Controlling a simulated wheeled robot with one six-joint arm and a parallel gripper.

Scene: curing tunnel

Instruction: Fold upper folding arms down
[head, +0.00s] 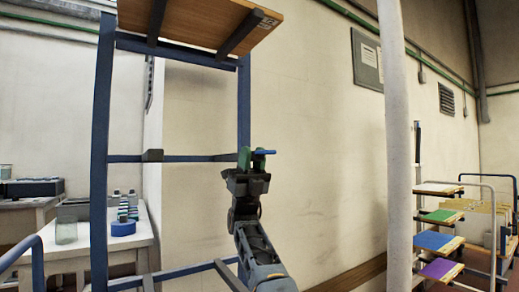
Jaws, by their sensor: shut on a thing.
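A blue upright rack (101,120) stands in front of me. Two dark folding arms (157,18) (240,32) stick out at its top under a wooden board (205,18). On the middle crossbar (185,158) a dark hinge block (152,155) shows, with no arm sticking out from it. My gripper (252,160) is at the right end of this crossbar, in front of the right post (244,105). My gripper hides the crossbar's right end.
Two low arms (230,275) stick out near the rack's foot. A white post (396,130) stands to the right. A cart (436,240) with coloured boards is beyond it. A bench (90,248) with bottles and a jar is at left.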

